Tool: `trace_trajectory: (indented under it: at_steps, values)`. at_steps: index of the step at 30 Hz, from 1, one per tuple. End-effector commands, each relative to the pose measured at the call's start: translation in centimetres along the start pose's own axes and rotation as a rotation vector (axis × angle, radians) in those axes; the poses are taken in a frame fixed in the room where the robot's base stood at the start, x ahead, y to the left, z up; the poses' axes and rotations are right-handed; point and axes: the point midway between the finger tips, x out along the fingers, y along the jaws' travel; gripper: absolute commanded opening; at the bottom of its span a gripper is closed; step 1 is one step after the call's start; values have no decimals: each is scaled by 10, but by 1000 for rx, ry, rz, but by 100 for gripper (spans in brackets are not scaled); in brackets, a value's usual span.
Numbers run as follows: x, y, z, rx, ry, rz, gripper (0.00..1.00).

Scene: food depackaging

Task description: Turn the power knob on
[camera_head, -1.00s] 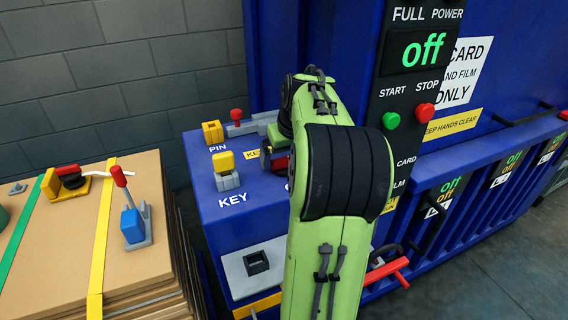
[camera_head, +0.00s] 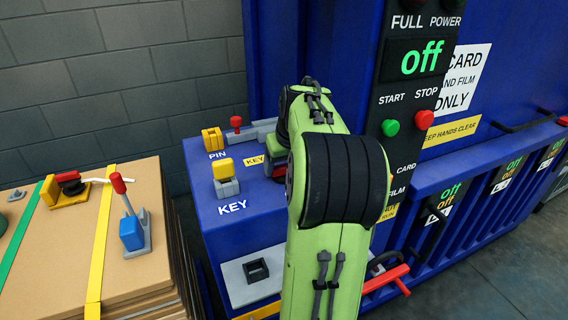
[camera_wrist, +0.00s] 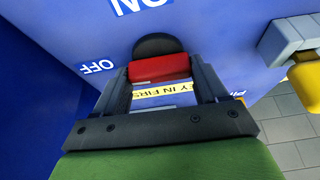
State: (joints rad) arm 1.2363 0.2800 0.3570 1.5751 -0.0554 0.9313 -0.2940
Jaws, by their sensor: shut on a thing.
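The power knob (camera_wrist: 160,68), a red grip on a round black base, is between the two fingers of my gripper (camera_wrist: 160,72) in the wrist view. My gripper is shut on it. An "OFF" label (camera_wrist: 97,67) lies left of the knob, and an "ON" label (camera_wrist: 140,5), upside down here, lies above it at the picture's top edge. In the head view, my arm hides most of the knob and my gripper. The display (camera_head: 422,60) under "FULL" and "POWER" reads "off" in green.
A yellow key (camera_head: 225,170) stands in its holder left of my arm, with a yellow pin piece (camera_head: 212,139) behind it. Green start (camera_head: 390,128) and red stop (camera_head: 423,118) buttons are right of my arm. A strapped cardboard stack (camera_head: 75,255) stands at left.

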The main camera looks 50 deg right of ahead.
Motion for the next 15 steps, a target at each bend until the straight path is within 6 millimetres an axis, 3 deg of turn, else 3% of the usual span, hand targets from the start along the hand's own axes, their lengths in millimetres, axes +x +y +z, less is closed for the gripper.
trace_trajectory:
  at_steps: [15]
  values:
    - [-2, -3, -1, 343, -1, 143, 42]
